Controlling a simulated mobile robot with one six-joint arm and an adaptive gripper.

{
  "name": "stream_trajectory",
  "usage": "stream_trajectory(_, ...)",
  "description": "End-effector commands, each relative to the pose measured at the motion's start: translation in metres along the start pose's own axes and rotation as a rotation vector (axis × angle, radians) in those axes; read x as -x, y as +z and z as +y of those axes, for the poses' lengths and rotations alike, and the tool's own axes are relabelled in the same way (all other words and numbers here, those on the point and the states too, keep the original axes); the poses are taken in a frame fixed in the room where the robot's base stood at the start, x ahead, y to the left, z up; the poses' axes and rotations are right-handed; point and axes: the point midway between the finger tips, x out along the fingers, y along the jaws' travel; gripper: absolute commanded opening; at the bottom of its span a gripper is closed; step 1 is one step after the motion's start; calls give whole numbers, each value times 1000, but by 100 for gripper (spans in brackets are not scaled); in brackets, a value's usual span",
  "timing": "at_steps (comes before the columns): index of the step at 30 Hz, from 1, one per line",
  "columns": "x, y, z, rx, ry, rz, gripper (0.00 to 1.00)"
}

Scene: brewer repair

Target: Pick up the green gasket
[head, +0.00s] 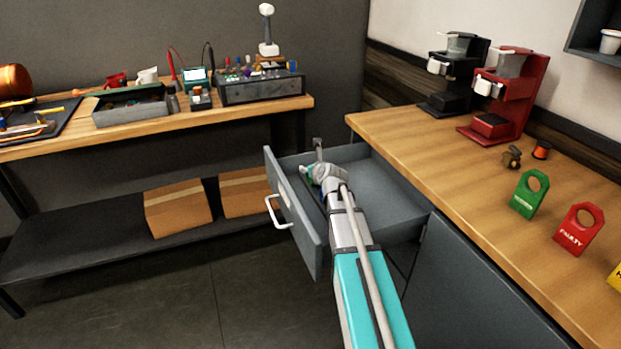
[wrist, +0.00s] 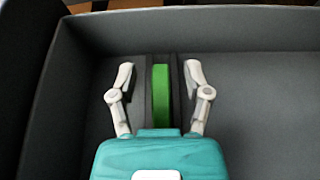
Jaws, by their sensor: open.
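The green gasket (wrist: 160,92) shows in the wrist view as an upright green strip between two dark walls inside the open grey drawer (head: 390,185). My gripper (wrist: 160,78) is open, with one pale finger on each side of the gasket and its dark holder, apart from both. The lower part of the gasket is hidden behind my teal gripper body. In the head view my gripper (head: 318,172) reaches down into the drawer, and my arm hides the gasket there.
The drawer front with its white handle (head: 277,212) stands pulled out left of the wooden counter (head: 450,150). On the counter are a red brewer (head: 500,95), a black brewer (head: 455,75), a green tag (head: 529,194) and a red tag (head: 578,228). A workbench (head: 140,125) with tools stands at the left.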

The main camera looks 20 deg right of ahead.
Motion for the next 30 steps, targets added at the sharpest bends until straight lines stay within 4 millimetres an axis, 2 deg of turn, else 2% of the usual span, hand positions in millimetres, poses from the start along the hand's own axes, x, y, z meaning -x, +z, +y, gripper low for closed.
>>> stream_trajectory(7,0,0,0,0,0,0,63)
stream_trajectory(17,0,0,-1,0,-1,0,2)
stream_trajectory(30,1,1,-2,-1,-2,0,0)
